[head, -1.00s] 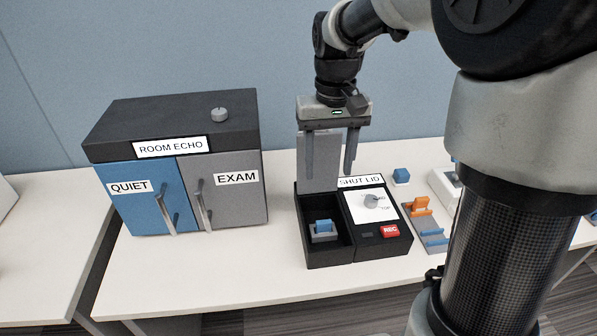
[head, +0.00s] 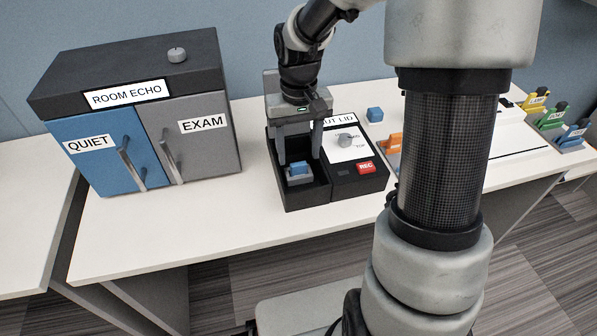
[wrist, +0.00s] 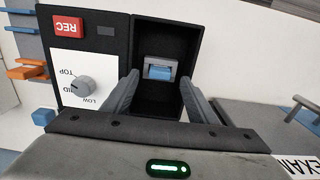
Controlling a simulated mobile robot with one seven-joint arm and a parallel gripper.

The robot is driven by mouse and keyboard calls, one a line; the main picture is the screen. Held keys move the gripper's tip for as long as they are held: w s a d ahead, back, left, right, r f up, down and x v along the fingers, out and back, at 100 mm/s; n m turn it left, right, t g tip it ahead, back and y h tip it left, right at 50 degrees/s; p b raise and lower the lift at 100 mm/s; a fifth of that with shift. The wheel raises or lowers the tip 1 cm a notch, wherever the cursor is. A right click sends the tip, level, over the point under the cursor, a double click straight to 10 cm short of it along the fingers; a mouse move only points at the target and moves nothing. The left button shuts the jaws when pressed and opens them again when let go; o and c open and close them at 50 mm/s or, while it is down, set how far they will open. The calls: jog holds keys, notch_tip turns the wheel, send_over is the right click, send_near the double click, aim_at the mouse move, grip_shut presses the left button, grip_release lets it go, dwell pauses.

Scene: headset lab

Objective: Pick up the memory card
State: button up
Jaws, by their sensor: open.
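The memory card appears to be the small blue block (head: 299,168) in a grey holder (head: 300,180) inside the open left compartment of the black recorder (head: 335,192). In the wrist view the blue block (wrist: 159,73) lies on the grey holder, between the fingers in the picture. My gripper (head: 299,158) is open and empty, pointing down over this compartment. Its fingers (wrist: 158,82) straddle the block's line, one to each side. I cannot tell exactly how far above the block the fingertips are. The raised grey lid stands behind my gripper.
The recorder's right half has a dial (head: 345,140) and a red REC button (head: 366,168). A blue cube (head: 375,114) lies behind it. The ROOM ECHO cabinet (head: 150,110) stands left, with handles in front. Orange pieces (head: 395,143) sit right. The table front is clear.

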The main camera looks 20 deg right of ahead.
aim_at(298, 164)
notch_tip(298, 164, down, 4)
jog(key=shift+r+b, duration=0.2)
jog(key=shift+b, duration=0.15)
jog(key=shift+w+r, duration=0.1)
jog(key=c, duration=1.1)
